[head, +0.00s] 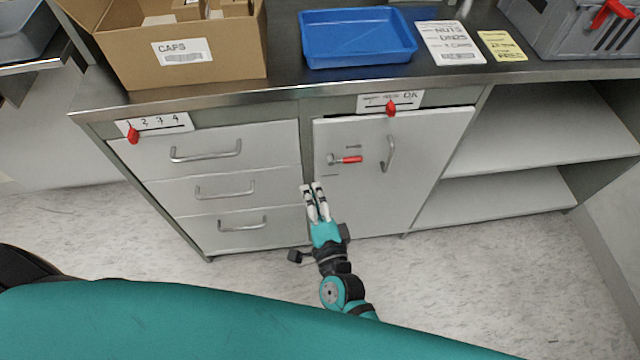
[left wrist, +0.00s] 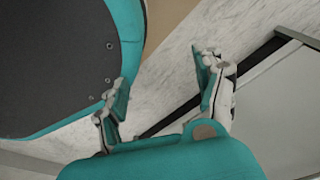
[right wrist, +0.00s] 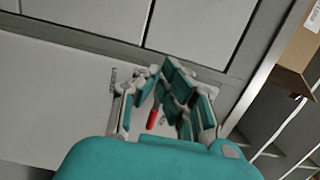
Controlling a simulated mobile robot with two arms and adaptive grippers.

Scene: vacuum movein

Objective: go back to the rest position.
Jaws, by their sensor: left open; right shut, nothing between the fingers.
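My right gripper (head: 313,187) is in front of the bench cabinet, level with the gap between the drawers and the door. It is shut and empty. The right wrist view also shows its fingers (right wrist: 162,75), with the red-handled latch (right wrist: 152,119) of the door beyond them. In the head view this red latch (head: 348,160) lies flat across the door (head: 350,205), which is shut. My left gripper (left wrist: 162,72) shows only in the left wrist view, open and empty, with pale floor beyond it. It is outside the head view.
The bench top carries a cardboard box (head: 187,72) labelled CAPS, a blue tray (head: 358,57), two note cards (head: 450,43) and a grey crate (head: 570,30). Three shut drawers (head: 225,190) are left of the door. Open shelves (head: 530,125) are at right. The floor in front is clear.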

